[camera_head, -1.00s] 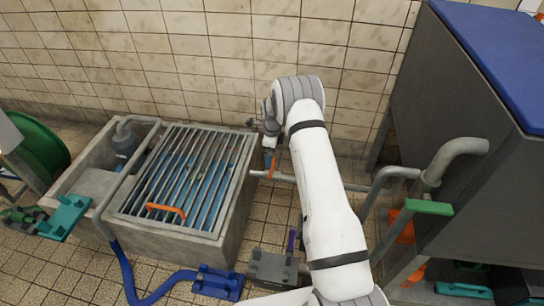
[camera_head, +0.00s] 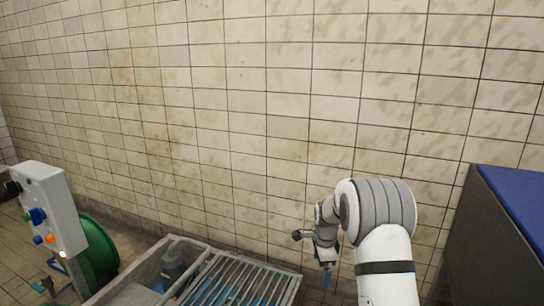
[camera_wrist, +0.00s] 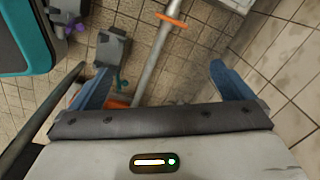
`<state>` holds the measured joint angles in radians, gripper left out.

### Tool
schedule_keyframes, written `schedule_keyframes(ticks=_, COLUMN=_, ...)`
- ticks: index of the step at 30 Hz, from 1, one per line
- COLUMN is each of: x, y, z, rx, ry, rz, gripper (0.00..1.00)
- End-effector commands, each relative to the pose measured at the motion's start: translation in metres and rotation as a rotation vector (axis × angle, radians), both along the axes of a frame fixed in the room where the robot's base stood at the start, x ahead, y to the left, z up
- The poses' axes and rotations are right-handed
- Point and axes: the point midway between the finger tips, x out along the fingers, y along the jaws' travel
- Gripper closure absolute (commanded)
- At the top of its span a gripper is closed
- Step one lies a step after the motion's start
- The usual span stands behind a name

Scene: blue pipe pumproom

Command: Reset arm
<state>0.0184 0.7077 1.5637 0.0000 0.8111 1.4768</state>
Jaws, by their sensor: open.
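My gripper (camera_wrist: 160,88) is open and empty in the wrist view, its two blue fingers spread wide apart. Between and beyond the fingers are a grey pipe (camera_wrist: 152,60) with an orange handle (camera_wrist: 172,20) and the tiled floor. In the head view my gripper (camera_head: 327,276) hangs low at the end of my white arm, pointing down in front of the tiled wall. It is small there and apart from the grated basin (camera_head: 225,283) to its left.
A control box (camera_head: 50,205) with coloured buttons and a green reel (camera_head: 100,250) stand at the left. A dark cabinet with a blue top (camera_head: 515,205) stands at the right. Bare tiled wall (camera_head: 220,100) fills the back.

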Motion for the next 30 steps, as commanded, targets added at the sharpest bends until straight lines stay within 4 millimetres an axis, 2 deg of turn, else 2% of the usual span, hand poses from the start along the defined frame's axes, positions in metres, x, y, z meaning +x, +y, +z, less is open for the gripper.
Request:
schedule_keyframes(ticks=1, x=-0.011, y=0.001, z=0.040, rx=-0.004, ry=-0.011, rz=0.057, gripper=0.00)
schedule_keyframes(ticks=3, x=-0.028, y=0.002, z=0.077, rx=-0.011, ry=-0.021, rz=0.144, gripper=0.00)
schedule_keyframes(ticks=9, x=-0.081, y=0.004, z=0.170, rx=-0.034, ry=-0.046, rz=0.396, gripper=0.00)
schedule_keyframes(ticks=15, x=-0.143, y=0.006, z=0.251, rx=-0.064, ry=-0.071, rz=0.646, gripper=0.00)
schedule_keyframes(ticks=24, x=-0.244, y=0.009, z=0.342, rx=-0.121, ry=-0.104, rz=1.021, gripper=0.00)
schedule_keyframes(ticks=30, x=-0.310, y=0.010, z=0.382, rx=-0.166, ry=-0.120, rz=1.264, gripper=0.00)
